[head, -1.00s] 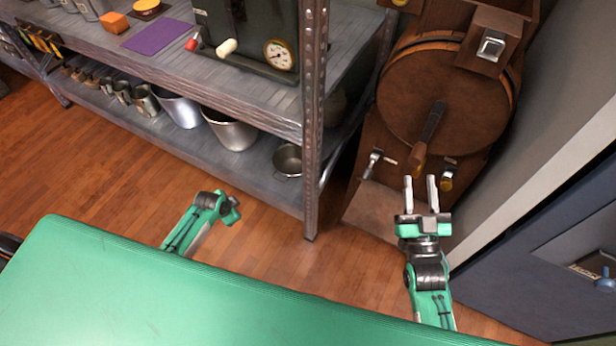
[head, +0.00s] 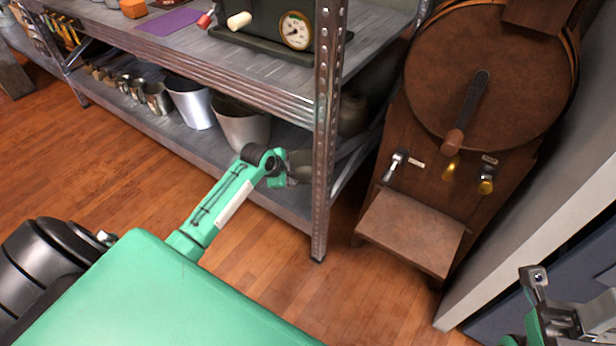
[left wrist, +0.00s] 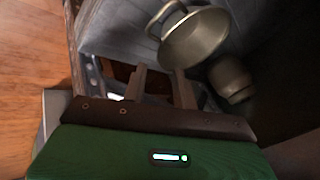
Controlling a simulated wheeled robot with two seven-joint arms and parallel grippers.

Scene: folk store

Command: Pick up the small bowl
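The small bowl (left wrist: 197,40) is a dull metal bowl with a loop handle, on the lower shelf in the left wrist view. In the head view the small bowl (head: 300,164) is partly hidden behind my left wrist and near the shelf post. My left gripper (left wrist: 160,80) has its two fingers apart with nothing held between them. It is close to the bowl, which lies beyond the fingertips. In the head view its fingers are hidden by the wrist. My right gripper (head: 548,300) is at the lower right, partly cut off, and its finger gap is unclear.
The shelf post (head: 326,130) stands just right of my left wrist. A large metal pot (head: 243,130) and several other vessels line the lower shelf (head: 265,198). A dark jar (left wrist: 231,78) sits beside the bowl. A wooden machine (head: 480,90) stands at right.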

